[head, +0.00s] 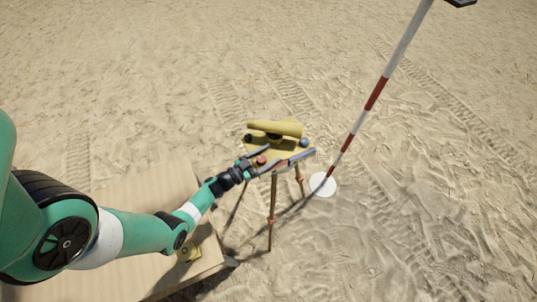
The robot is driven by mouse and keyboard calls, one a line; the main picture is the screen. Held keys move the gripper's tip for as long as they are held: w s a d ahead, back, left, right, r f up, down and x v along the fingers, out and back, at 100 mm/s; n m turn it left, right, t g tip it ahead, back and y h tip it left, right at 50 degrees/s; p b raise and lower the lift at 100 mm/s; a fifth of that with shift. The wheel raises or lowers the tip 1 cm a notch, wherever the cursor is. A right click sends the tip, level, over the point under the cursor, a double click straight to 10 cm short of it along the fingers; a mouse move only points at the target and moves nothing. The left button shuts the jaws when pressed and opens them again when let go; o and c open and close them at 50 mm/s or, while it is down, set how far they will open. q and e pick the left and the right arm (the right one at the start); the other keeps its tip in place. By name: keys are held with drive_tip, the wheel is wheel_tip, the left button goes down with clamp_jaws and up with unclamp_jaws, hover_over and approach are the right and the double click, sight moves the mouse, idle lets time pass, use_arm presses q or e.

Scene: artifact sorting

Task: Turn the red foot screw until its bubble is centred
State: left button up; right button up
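The yellow levelling instrument (275,130) stands on a thin-legged tripod (272,210) in the sand. The red foot screw (261,160) shows as a small red knob at its near left edge. A blue knob (304,143) is at its right and a dark knob (248,138) at its left. My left gripper (285,151) reaches in from the left, its fingers spread apart with the red screw between them. I cannot tell whether they touch it. The bubble is too small to make out.
A red-and-white pole (376,92) rises, tilted in view, from a white disc (322,184) right of the tripod. A wooden table (125,205) lies under my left arm, with a small yellowish object (188,252) on it. Open sand surrounds them.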

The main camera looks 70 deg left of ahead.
use_arm(q)
drive_tip(key=shift+s, duration=0.1)
drive_tip(key=s+d+p, duration=0.1)
drive_tip(key=s+d, duration=0.1)
drive_tip(key=s, duration=0.9)
drive_tip(key=shift+s+p, duration=0.15)
drive_tip(key=shift+p, duration=0.15)
drive_tip(key=shift+d, duration=0.1)
